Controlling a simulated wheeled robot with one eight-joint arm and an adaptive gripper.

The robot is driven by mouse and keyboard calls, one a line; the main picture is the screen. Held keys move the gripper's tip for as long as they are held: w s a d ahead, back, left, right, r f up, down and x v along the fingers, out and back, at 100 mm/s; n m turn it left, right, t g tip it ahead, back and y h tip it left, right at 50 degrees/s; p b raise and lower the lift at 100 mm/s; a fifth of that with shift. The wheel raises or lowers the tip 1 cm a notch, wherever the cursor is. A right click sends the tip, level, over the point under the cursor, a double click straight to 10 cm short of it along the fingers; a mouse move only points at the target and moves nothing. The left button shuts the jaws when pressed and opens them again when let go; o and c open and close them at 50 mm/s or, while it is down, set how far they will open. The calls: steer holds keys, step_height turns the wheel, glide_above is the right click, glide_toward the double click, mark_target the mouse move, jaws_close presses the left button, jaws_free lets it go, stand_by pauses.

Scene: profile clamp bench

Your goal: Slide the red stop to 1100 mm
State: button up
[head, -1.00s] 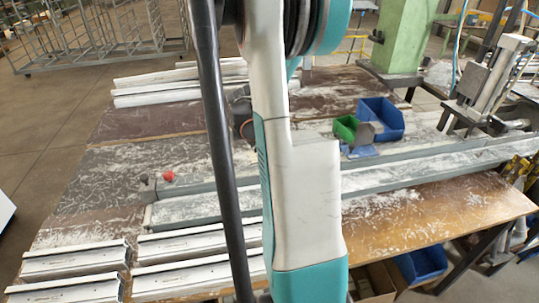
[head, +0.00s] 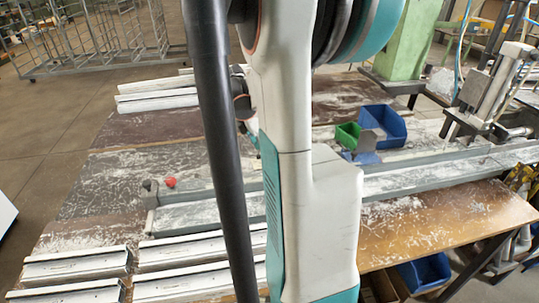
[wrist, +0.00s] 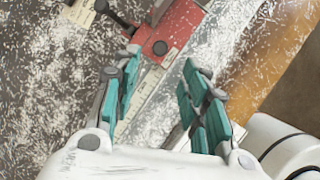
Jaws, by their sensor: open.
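The red stop (wrist: 177,27) shows at the top of the wrist view as a red block with a dark round knob on its near end. It sits on a pale rail (wrist: 150,85) that runs diagonally, with a scale-like strip along it. I cannot read any numbers there. My gripper (wrist: 163,62) is open, its two teal fingers on either side of the rail line in the picture, just short of the red stop. Nothing is between the fingers. In the head view my arm hides the gripper, and I cannot make out the stop there.
A long grey rail (head: 425,178) crosses the bench, with a small red knob (head: 170,182) near its left end. A blue bin (head: 383,125) and a green bin (head: 347,135) stand behind it. White profiles (head: 75,263) lie front left. Pale shavings cover much of the bench.

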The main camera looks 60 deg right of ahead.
steer(key=shift+v, duration=1.6)
